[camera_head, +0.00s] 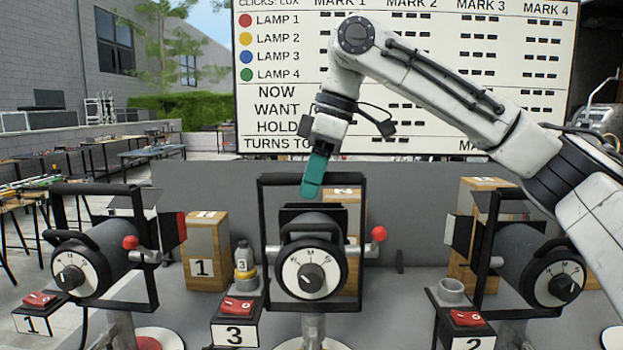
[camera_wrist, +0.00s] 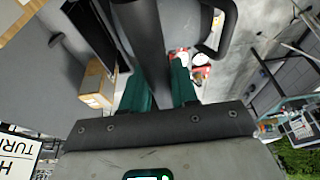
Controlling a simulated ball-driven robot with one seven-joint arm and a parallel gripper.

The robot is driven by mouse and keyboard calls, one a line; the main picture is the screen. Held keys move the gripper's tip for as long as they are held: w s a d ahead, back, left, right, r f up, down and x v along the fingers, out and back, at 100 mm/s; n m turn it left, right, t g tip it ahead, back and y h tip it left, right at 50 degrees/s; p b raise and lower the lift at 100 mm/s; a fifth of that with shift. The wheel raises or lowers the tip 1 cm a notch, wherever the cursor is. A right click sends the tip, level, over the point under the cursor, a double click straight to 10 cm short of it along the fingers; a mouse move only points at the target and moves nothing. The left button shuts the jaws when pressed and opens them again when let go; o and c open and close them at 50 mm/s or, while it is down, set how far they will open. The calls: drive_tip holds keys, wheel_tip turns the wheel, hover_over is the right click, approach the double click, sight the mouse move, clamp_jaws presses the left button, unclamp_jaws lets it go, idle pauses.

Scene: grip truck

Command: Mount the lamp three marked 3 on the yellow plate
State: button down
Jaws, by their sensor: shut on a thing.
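The middle lamp (camera_head: 310,270) is a grey drum with a black yoke, a front dial and a red side knob. It stands upright behind a switch box marked 3 (camera_head: 235,333). My gripper (camera_head: 313,180) is at the yoke's top bar, its teal fingers pointing down. In the wrist view, my gripper (camera_wrist: 160,90) has a finger on each side of a dark bar (camera_wrist: 145,40), shut on it; this looks like the yoke bar. A small grey bottle marked 3 (camera_head: 242,262) with a yellow band sits on that switch box. I cannot make out a yellow plate.
A left lamp (camera_head: 85,260) stands behind box 1 (camera_head: 38,320), and a right lamp (camera_head: 545,268) behind box 2 (camera_head: 466,340). Wooden blocks (camera_head: 205,250) stand behind them, before a grey wall (camera_head: 420,200). A large sign (camera_head: 285,75) stands behind.

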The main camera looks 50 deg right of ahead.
drive_tip(key=shift+f, duration=0.25)
drive_tip(key=shift+d+f+b, duration=0.1)
drive_tip(key=shift+f+b, duration=0.6)
drive_tip(key=shift+b, duration=0.25)
drive_tip(key=shift+f, duration=0.15)
drive_tip(key=c, duration=0.8)
unclamp_jaws()
drive_tip(key=shift+f, duration=0.1)
drive_tip(key=shift+s+f, duration=0.1)
drive_tip(key=p+v, duration=0.1)
drive_tip(key=v, duration=1)
